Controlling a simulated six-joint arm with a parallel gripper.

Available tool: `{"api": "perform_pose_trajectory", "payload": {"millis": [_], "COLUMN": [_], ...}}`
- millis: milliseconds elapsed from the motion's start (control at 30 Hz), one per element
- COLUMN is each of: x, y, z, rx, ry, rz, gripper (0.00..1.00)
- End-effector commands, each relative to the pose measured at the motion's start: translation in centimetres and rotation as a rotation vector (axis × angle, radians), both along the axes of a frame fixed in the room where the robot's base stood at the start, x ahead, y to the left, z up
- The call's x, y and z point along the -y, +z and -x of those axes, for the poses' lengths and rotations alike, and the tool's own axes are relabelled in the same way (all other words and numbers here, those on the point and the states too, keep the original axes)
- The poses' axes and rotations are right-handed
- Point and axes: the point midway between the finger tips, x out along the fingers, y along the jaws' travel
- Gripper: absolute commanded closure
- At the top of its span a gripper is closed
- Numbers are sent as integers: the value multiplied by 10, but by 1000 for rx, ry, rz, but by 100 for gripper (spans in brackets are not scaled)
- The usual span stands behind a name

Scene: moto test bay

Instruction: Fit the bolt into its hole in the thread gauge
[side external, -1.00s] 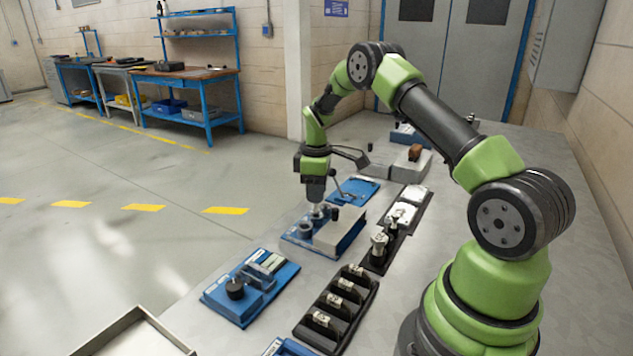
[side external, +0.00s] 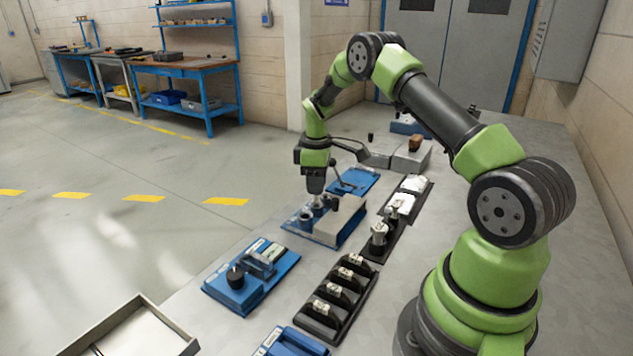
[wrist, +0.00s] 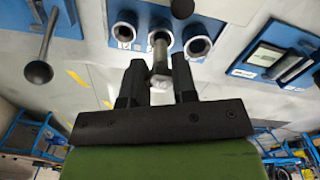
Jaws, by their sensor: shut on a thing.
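The bolt (wrist: 160,52) is a grey metal shank held between the two black fingers of my gripper (wrist: 158,72), in the wrist view. The thread gauge (side external: 343,222) is a blue plate with a pale grey block and several ring-shaped sockets, below my gripper (side external: 317,190) in the side view. In the wrist view the far end of the bolt overlaps the middle ring (wrist: 157,27), with an open ring on each side. I cannot tell whether the tip is inside the hole. In the side view my fingers largely hide the bolt.
A lever with a black ball knob (wrist: 39,72) stands near the gauge. A blue fixture with a black knob (side external: 250,276) and a black rack of parts (side external: 338,300) lie in front. A grey tray (side external: 140,335) is at the near left.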

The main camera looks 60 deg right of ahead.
Motion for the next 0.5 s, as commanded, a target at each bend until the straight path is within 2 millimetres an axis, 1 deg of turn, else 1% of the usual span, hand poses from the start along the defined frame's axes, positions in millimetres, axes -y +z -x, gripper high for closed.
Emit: {"api": "perform_pose_trajectory", "payload": {"millis": [500], "x": [0], "y": [-11], "z": [0], "rx": [0], "ry": [1], "rz": [0], "gripper": [100]}}
